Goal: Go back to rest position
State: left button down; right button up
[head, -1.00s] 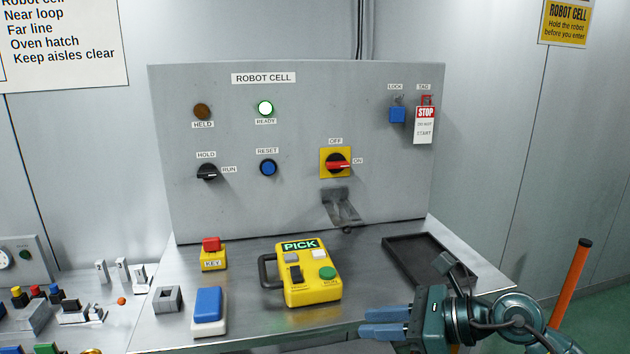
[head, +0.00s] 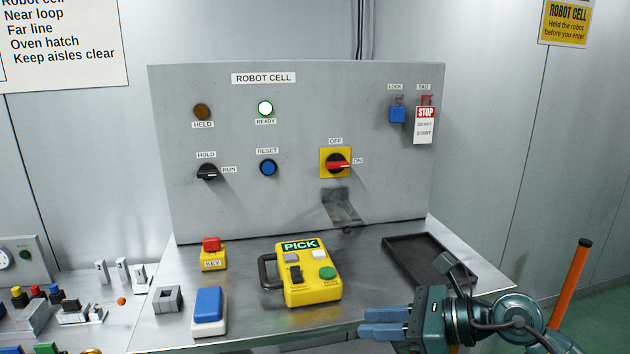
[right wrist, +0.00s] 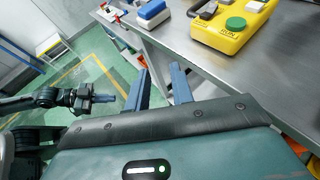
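My right gripper (head: 384,322) is at the front edge of the metal bench in the head view, its two blue fingers pointing left with a gap between them and nothing held. In the right wrist view the same fingers (right wrist: 158,88) stand apart and empty beside the bench edge. My left gripper (right wrist: 100,98) shows at the left of the right wrist view, away from the bench over the green floor; its finger gap is not clear. It is not in the head view.
A yellow PICK pendant (head: 308,273), a blue-topped block (head: 208,308), a KEY box (head: 213,254) and a black tray (head: 408,252) are on the bench. The ROBOT CELL panel (head: 300,110) stands behind, READY light (head: 265,108) lit. An orange post (head: 571,280) is right.

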jog(key=s+a+m+t+y, duration=0.2)
jog(key=s+a+m+y, duration=0.25)
jog(key=m, duration=0.25)
jog(key=d+f+m+t+h, duration=0.3)
jog(key=f+m+t+h, duration=0.15)
jog(key=m, duration=0.85)
jog(key=d+f+m+t+h, duration=0.35)
jog(key=m+t, duration=0.25)
jog(key=m, duration=0.6)
jog(key=s+d+f+m+g+h+p, duration=0.2)
jog(key=s+f+m+g+h, duration=0.3)
jog(key=s+f+m, duration=0.8)
jog(key=shift+d+f+m+g+h, duration=0.2)
jog(key=shift+f+m+g+h, duration=0.3)
jog(key=shift+f+g, duration=0.95)
